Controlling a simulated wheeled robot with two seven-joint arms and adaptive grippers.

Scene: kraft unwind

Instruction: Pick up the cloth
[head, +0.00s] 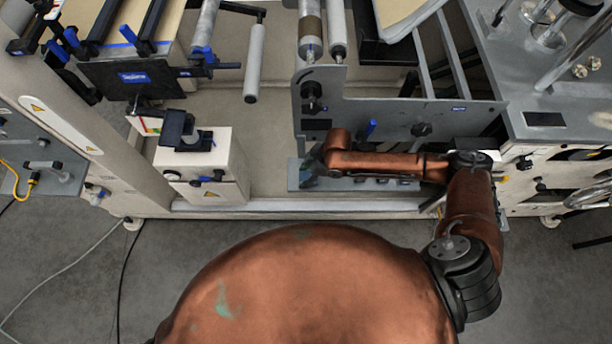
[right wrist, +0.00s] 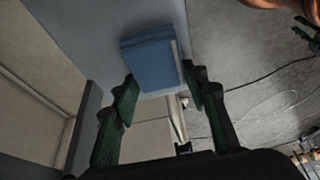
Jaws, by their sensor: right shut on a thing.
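The cloth (right wrist: 150,62) is a blue, folded, block-like bundle with a pale edge, seen at the upper middle of the right wrist view. My right gripper (right wrist: 160,76) has its dark green fingers on either side of it and is shut on it. In the head view, my right gripper (head: 310,168) is at the left end of a grey ledge below the machine's side plate. The cloth is hard to tell from the fingers there.
The grey ledge (head: 375,185) runs under my right forearm. A grey upright plate (head: 372,113) with black knobs stands just behind it. A white box unit (head: 207,170) stands to the left. Rollers (head: 310,30) hang at the back. Open floor (head: 90,270) lies in front.

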